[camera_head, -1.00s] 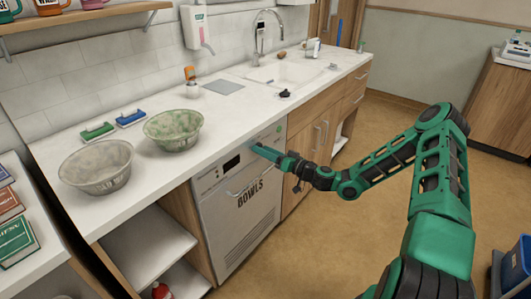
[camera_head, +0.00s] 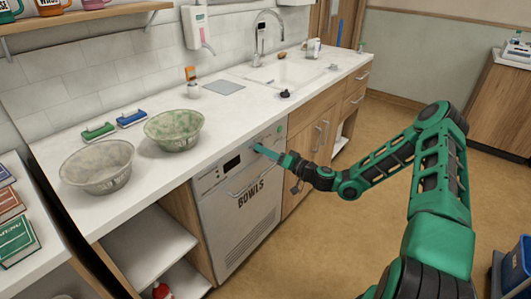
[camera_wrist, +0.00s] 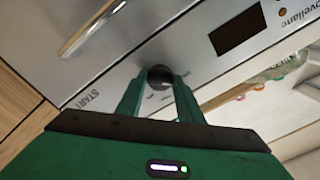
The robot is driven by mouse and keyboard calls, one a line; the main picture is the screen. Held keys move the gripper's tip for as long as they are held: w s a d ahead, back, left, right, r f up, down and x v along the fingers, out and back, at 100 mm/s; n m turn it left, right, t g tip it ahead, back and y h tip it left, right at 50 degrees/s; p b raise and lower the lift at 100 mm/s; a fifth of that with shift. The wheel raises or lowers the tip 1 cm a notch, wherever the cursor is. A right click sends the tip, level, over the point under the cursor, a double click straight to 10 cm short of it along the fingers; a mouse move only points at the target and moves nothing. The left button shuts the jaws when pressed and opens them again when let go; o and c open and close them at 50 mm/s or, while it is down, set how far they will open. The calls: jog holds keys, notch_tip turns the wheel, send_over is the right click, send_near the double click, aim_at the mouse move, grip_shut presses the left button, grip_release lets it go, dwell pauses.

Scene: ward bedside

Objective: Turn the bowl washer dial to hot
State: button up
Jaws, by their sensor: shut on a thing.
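The bowl washer (camera_head: 238,215) is a grey front-loading machine marked "BOWLS", set under the counter. Its panel has a dark display (camera_wrist: 238,30) and a handle bar (camera_wrist: 92,28). The dial (camera_wrist: 160,77) is a dark round knob on that panel, seen in the wrist view between my fingertips. My gripper (camera_wrist: 158,82) is shut on the dial, one green finger on each side. In the head view my gripper (camera_head: 262,150) reaches the upper right of the washer front and hides the dial. The dial's hot mark is too small to make out.
Two bowls, one greyish (camera_head: 97,168) and one green-stained (camera_head: 174,130), stand on the counter (camera_head: 130,205) above. A sink (camera_head: 285,75) lies at the back right. Wooden cupboards (camera_head: 310,150) adjoin the washer on the right. The floor (camera_head: 310,250) in front is clear.

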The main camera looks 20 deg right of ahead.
jog(key=m, duration=1.8)
jog(key=shift+w+d+f, duration=0.1)
jog(key=shift+d+f, duration=0.05)
jog(key=shift+d, duration=0.1)
jog(key=shift+m, duration=1.6)
jog(key=o, duration=0.9)
jog(key=shift+o, duration=0.8)
jog(key=shift+a, duration=0.1)
